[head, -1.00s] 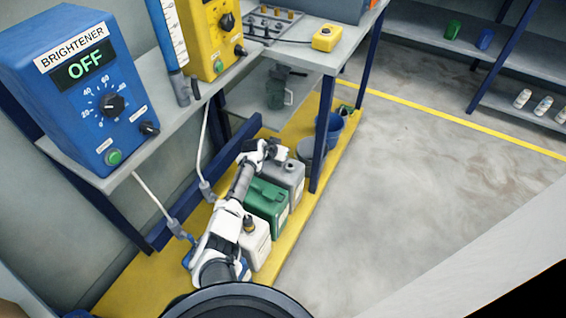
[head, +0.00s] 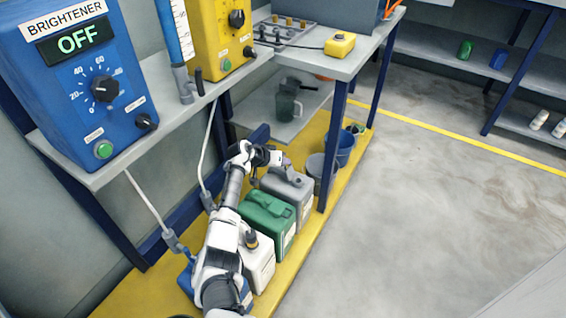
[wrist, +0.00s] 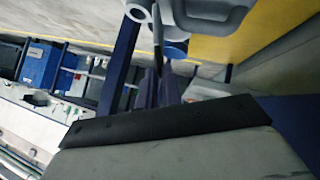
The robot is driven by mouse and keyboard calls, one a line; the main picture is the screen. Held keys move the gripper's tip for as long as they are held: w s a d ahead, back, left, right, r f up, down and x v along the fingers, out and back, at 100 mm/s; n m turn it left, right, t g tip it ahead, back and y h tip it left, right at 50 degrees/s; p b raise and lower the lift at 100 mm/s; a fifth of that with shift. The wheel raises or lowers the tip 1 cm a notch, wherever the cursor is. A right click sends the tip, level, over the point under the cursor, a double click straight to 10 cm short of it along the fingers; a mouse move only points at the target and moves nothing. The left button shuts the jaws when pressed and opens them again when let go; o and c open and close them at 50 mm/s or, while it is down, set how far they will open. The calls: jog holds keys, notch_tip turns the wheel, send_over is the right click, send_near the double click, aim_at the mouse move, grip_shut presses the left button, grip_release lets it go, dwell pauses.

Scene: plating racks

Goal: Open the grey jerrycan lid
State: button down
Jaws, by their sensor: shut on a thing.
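The grey jerrycan (head: 290,188) stands on the yellow floor strip, behind the green one in the head view. Part of a grey can with a handle (wrist: 215,15) shows at the top of the wrist view. My gripper (head: 281,158) is at the far top end of the grey jerrycan. It is shut on a small grey-purple piece that looks like the grey jerrycan lid (head: 287,161). The piece is too small to tell whether it is apart from the neck. In the wrist view a black bar and a grey panel fill the lower part.
A green jerrycan (head: 268,213) and a white jerrycan (head: 257,258) stand in the same row. A grey bucket (head: 317,172) and a blue bucket (head: 346,146) stand beyond. A blue bench leg (head: 334,148) rises close by. The floor to the right (head: 440,210) is clear.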

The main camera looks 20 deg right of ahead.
jog(key=shift+f, duration=0.1)
jog(key=c, duration=1.6)
grip_release()
jog(key=shift+o, duration=0.2)
jog(key=p+v, duration=0.2)
jog(key=v, duration=1.1)
jog(key=shift+s+a+r, duration=0.15)
jog(key=shift+a+r, duration=0.05)
jog(key=shift+r, duration=0.15)
